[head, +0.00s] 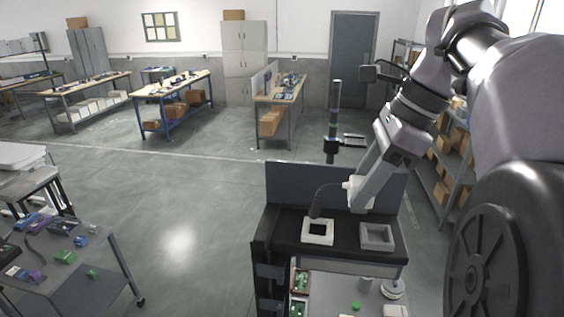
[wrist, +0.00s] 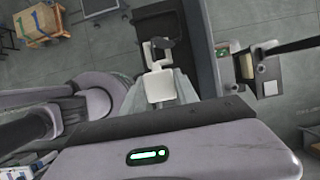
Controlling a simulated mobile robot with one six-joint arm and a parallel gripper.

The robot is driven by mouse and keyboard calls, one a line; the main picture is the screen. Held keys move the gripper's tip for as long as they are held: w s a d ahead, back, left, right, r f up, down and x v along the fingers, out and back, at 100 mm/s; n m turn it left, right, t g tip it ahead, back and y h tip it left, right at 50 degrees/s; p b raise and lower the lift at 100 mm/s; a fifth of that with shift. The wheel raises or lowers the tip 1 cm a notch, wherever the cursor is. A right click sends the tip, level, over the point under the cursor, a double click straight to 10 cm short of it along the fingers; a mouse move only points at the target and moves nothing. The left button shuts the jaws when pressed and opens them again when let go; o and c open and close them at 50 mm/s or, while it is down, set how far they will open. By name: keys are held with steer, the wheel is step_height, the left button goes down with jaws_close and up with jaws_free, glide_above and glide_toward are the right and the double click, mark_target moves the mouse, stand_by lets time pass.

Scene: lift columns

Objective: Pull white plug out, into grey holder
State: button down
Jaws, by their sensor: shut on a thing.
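My gripper (head: 357,192) is shut on the white plug (head: 349,187), above the black bench top and in front of its low back panel. A thick dark piece, like a cable, runs from the plug down and left and ends above the white square frame (head: 306,232). That frame has a dark square opening. The grey holder (head: 365,240), an open square tray, stands on the bench just right of the frame, apart from the plug. In the wrist view the white plug (wrist: 160,88) shows between the fingers, with the dark piece above it; its lower end is hidden.
The black bench top (head: 282,228) has a low grey back panel (head: 300,184) behind it. Lower shelves hold green and white items. A dark post (head: 334,110) stands behind. A grey cart (head: 75,262) with small coloured parts is at left; open floor lies between.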

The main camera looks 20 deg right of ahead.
steer(key=shift+s+d+p, duration=0.5)
steer(key=shift+s+d, duration=0.1)
steer(key=shift+d, duration=0.25)
steer(key=shift+s+d+p, duration=0.45)
steer(key=shift+s+d, duration=0.1)
steer(key=shift+d, duration=0.3)
steer(key=shift+p, duration=0.5)
steer(key=shift+f+b, duration=1.85)
steer(key=shift+f, duration=0.5)
stand_by(0.7)
stand_by(0.4)
steer(key=shift+c, duration=1.4)
jaws_free()
steer(key=shift+r, duration=0.1)
step_height(320, 180, up, 7)
steer(key=p, duration=0.6)
